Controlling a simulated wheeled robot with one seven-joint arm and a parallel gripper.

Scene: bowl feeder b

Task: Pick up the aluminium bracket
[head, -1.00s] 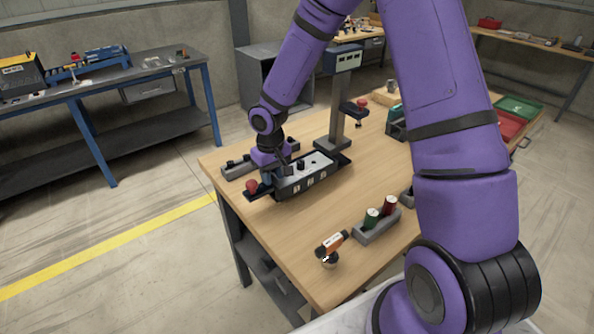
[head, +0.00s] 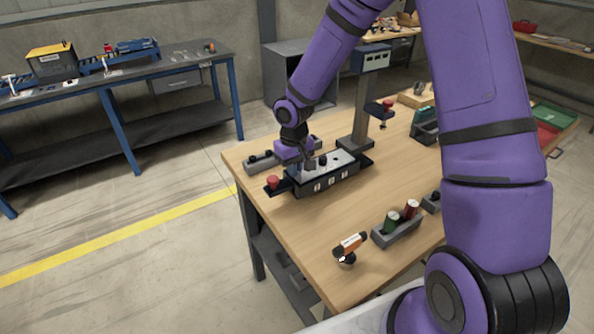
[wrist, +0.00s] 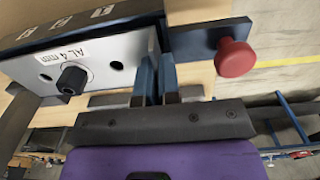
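A flat silver metal plate, which I take to be the aluminium bracket (wrist: 105,60), carries an "AL 4 mm" label, a black knob and dark holes. It lies on a dark fixture (wrist: 80,27) and also shows in the head view (head: 341,160). My gripper (wrist: 158,72) is at the plate's right end in the wrist view, its two blue fingers close together at the edge. Whether the fingers press on the edge is hidden. In the head view my gripper (head: 306,161) is low at the fixture's left end, beside a red knob (head: 272,182).
The fixture stands on a wooden table (head: 240,165) before a grey post with a display box (head: 371,57). A grey holder (head: 397,234) with green and red cans and an orange-black tool (head: 350,243) are nearer. Bare wood lies between them.

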